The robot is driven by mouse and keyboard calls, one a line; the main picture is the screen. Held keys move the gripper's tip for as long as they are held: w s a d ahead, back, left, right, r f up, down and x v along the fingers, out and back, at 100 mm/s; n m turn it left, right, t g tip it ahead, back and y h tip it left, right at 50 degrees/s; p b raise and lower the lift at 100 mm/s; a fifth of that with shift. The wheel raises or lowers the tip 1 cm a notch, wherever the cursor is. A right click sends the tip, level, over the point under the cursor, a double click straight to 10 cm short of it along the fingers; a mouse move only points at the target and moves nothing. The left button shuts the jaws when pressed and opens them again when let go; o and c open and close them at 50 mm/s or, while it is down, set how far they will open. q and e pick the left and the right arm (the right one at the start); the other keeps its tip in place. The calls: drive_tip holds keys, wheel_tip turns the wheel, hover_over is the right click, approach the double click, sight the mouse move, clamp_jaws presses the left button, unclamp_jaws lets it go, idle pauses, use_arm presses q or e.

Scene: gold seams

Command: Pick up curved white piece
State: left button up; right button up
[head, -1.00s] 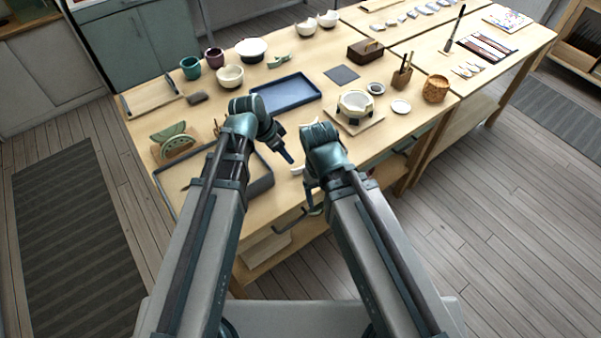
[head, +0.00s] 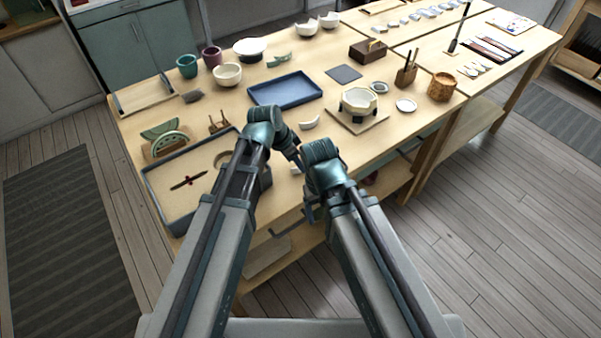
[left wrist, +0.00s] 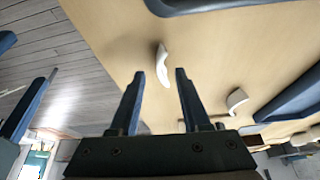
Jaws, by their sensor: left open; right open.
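A small curved white piece (head: 309,122) lies on the table between the blue tray and my arms. A second white piece (head: 296,169) shows partly near the front edge, beside my left gripper. My left gripper (head: 297,158) is low over the table. In the left wrist view its open, empty fingers (left wrist: 160,100) point toward one curved white piece (left wrist: 162,64), which appears just beyond the tips. The other curved white piece (left wrist: 236,98) lies to the right. My right gripper (head: 311,208) hangs near the front edge, its fingers mostly hidden by its wrist.
A blue tray (head: 252,91) lies behind the white pieces. A grey-rimmed tray (head: 163,207) with a dark tool is at the left. A white pot (head: 358,101) on a board stands to the right. My two wrists are close together.

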use_arm(q)
drive_tip(key=shift+b+x, duration=0.5)
drive_tip(key=shift+x, duration=0.55)
drive_tip(key=shift+r, duration=0.1)
drive_tip(key=shift+a, duration=0.1)
clamp_jaws()
